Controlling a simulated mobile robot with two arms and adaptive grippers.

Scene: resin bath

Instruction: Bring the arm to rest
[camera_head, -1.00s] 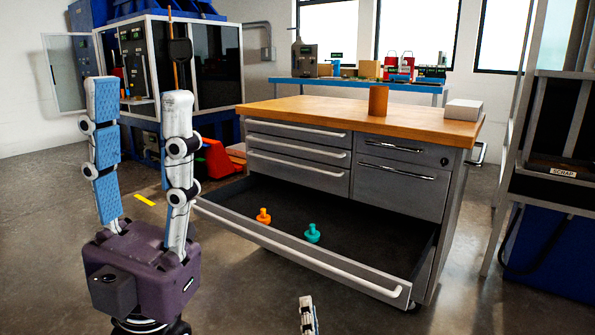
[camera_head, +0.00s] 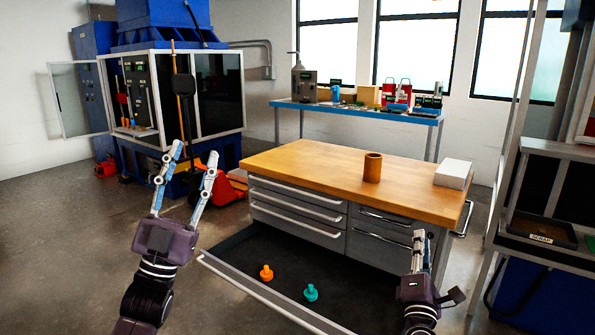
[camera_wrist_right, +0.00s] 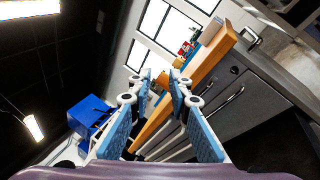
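My left gripper (camera_head: 188,172) is at the left of the head view, pointing up, its two fingers apart and nothing between them. It is to the left of the workbench (camera_head: 300,160) and clear of it. My right gripper (camera_head: 418,243) is in front of the bench's right side in the head view, seen edge-on. In the right wrist view its fingers (camera_wrist_right: 160,88) stand apart with nothing held, and the bench lies beyond them.
A brown cup (camera_head: 373,167) and white box (camera_head: 453,174) stand on top. A scrap rack (camera_head: 545,225) is at right.

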